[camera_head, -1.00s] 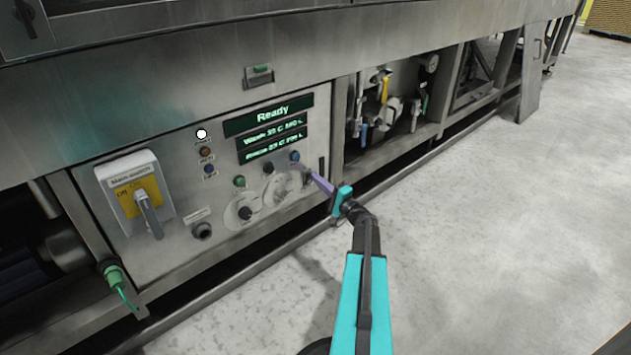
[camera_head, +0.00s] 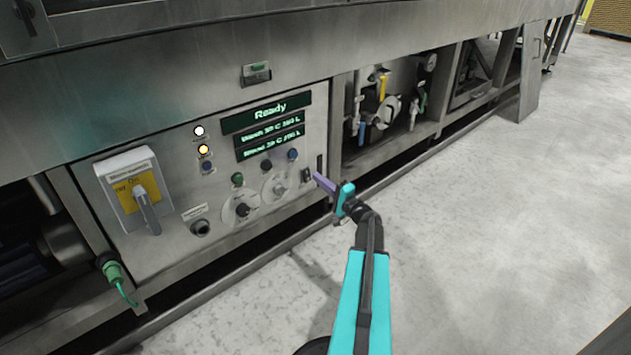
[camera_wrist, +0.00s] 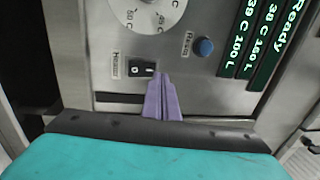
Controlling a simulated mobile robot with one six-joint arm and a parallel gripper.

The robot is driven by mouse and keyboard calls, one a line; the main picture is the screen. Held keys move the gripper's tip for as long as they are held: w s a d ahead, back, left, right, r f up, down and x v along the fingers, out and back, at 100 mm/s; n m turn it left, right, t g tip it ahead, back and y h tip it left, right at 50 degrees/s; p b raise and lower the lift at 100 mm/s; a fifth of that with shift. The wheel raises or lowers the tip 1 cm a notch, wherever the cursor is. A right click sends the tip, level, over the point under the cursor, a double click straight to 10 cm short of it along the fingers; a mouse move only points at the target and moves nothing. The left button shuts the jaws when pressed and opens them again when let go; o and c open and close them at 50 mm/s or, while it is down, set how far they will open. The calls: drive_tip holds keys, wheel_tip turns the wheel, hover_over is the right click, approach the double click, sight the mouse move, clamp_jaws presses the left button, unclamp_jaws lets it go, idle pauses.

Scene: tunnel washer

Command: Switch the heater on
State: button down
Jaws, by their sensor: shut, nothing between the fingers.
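The heater switch is a small black rocker with white marks, beside a "Heater" label, in the wrist view (camera_wrist: 141,67). It also shows at the panel's right side in the head view (camera_head: 307,175). My gripper (camera_head: 315,177) has purple fingers closed together with nothing between them. In the wrist view the fingertips (camera_wrist: 159,76) are just below the switch's right end; I cannot tell if they touch it. On the panel, a lamp below the white lamp glows yellow (camera_head: 203,149).
The display (camera_head: 267,112) reads "Ready". Two dials (camera_head: 242,211) and several round buttons lie left of the switch. A main switch with a grey handle (camera_head: 146,209) is at the far left. Pipes and valves (camera_head: 385,110) fill the bay to the right. The floor is clear.

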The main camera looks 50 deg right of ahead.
drive_tip(key=s+r+p, duration=0.2)
drive_tip(key=s+p, duration=0.2)
drive_tip(key=s, duration=0.6)
drive_tip(key=shift+a, duration=0.45)
drive_tip(key=shift+r, duration=0.1)
